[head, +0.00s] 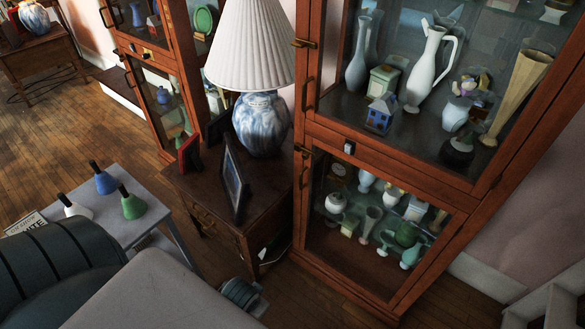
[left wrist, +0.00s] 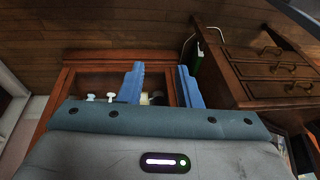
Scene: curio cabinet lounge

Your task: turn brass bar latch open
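The near wooden cabinet (head: 400,160) has glass doors, both seemingly closed. A short brass bar latch (head: 305,43) sticks out sideways at the left edge of its upper door. A similar lower brass bar (head: 303,150) sits at the top left of the lower door. Neither latch can be made out in the left wrist view. My left gripper (left wrist: 160,66) has two blue fingers held apart, with nothing seen gripped between them. The cabinet's wooden frame (left wrist: 66,78) shows beyond the fingers, apparently without contact. My right gripper is not seen.
A small wooden table (head: 215,210) beside the cabinet carries a blue-white lamp (head: 262,125) and picture frames (head: 233,180). A grey side table (head: 95,225) holds several bells. Vases and ornaments (head: 425,70) stand behind the glass. Wooden floor (head: 325,300) is free before the cabinet.

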